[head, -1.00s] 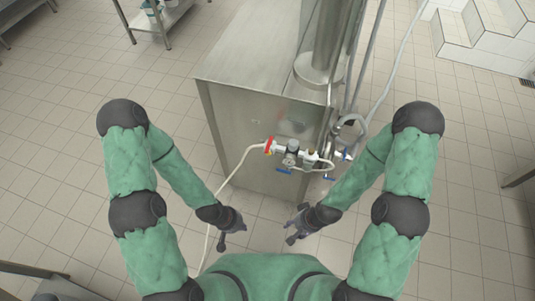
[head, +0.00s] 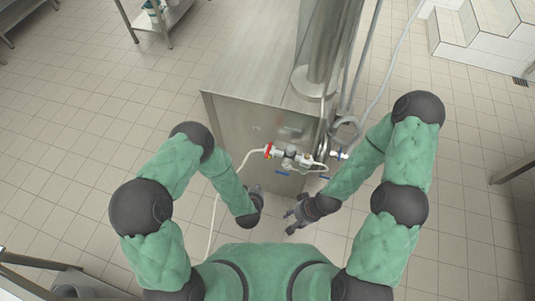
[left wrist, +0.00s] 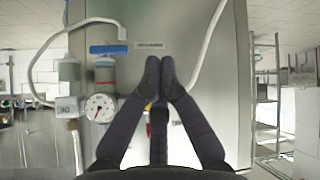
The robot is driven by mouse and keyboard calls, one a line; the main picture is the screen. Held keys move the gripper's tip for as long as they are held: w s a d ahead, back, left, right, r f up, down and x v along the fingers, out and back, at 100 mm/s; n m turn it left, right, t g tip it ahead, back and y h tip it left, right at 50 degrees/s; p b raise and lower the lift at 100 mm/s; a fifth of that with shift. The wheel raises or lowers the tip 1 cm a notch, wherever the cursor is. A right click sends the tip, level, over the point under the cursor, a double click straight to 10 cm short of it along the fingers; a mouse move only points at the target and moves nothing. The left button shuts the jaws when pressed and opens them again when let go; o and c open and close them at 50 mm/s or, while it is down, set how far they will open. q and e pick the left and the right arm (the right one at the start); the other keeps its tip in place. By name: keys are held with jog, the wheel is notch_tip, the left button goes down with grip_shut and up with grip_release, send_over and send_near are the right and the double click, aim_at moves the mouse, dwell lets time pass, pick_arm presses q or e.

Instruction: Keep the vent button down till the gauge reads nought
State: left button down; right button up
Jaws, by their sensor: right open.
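An air-line assembly with white fittings (head: 290,154) is on the front of the steel cabinet, with a red and yellow part (head: 268,151) at its left end. The left wrist view shows a round white gauge (left wrist: 100,108) with a red needle; I cannot read its value. I cannot make out the vent button for sure. My left gripper (head: 256,190) is just below and left of the assembly, and its fingertips (left wrist: 160,66) are together with nothing between them. They are in front of the cabinet face, and I cannot tell whether they touch it. My right gripper (head: 291,214) is open and empty, lower right of it.
The steel cabinet (head: 228,130) carries a thick vertical pipe (head: 325,50). A pale hose (head: 217,205) runs down to the floor. The tiled floor (head: 80,150) on the left is clear.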

pick_arm(q)
jog(key=shift+s+d+r+t+y+p, duration=0.1)
jog(key=shift+d+r+t+y+p, duration=0.1)
jog(key=shift+r+t+p, duration=0.6)
jog(key=shift+d+r+t+y+p, duration=0.1)
jog(key=shift+d+r+t+p, duration=0.15)
jog(key=shift+r, duration=0.9)
pick_arm(e)
jog(key=shift+r, duration=1.45)
pick_arm(q)
jog(key=w+d+b, duration=0.1)
jog(key=w+d, duration=0.1)
jog(key=w, duration=0.6)
jog(key=shift+w+d, duration=0.15)
jog(key=shift+w, duration=0.05)
pick_arm(e)
jog(key=shift+f, duration=0.75)
pick_arm(q)
jog(key=shift+w+b, duration=0.15)
jog(key=shift+b, duration=0.15)
pick_arm(e)
jog(key=shift+f, duration=0.1)
pick_arm(q)
jog(key=shift+w+d, duration=0.15)
jog(key=shift+w, duration=0.1)
pick_arm(e)
jog(key=shift+f, duration=0.1)
